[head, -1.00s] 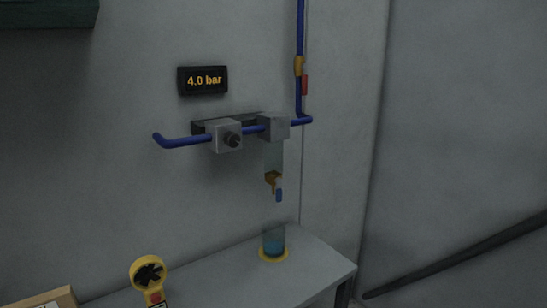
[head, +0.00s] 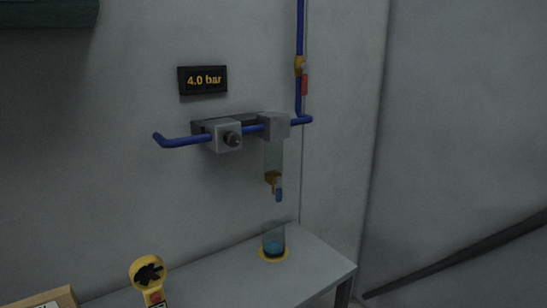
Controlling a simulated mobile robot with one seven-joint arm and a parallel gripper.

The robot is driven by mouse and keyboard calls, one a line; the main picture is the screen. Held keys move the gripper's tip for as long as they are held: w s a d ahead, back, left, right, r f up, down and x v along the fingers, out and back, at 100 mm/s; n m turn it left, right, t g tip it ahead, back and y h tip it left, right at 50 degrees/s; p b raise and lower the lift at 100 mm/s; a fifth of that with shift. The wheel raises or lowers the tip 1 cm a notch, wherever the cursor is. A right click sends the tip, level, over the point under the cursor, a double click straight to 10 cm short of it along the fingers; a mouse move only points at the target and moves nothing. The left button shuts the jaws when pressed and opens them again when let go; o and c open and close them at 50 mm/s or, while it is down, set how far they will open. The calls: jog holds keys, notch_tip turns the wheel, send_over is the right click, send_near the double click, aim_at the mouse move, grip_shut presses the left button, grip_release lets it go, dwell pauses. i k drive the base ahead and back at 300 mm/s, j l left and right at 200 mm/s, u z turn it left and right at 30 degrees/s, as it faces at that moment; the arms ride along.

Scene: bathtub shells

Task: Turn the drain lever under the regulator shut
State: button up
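The regulator (head: 226,136) is a grey block with a dark knob on a blue pipe along the wall. To its right, a second grey block (head: 275,126) carries a clear bowl (head: 273,156) below it. At the bowl's bottom is a brass drain (head: 272,178) with a small blue-handled drain lever (head: 279,195), which points downward. A clear cup (head: 274,241) with blue liquid stands on the bench beneath the drain. My gripper is not in view.
A grey bench (head: 215,277) runs below. A yellow device with a black knob (head: 149,272) stands at its front left. A display (head: 203,80) reads 4.0 bar. A red-handled valve (head: 304,84) sits on the vertical blue pipe. The space before the drain is clear.

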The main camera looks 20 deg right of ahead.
aim_at(278, 180)
jog(key=i+l, duration=0.15)
jog(key=l, duration=0.3)
jog(key=i+l, duration=0.1)
jog(key=l, duration=0.3)
jog(key=i+l, duration=0.15)
jog(key=l, duration=0.3)
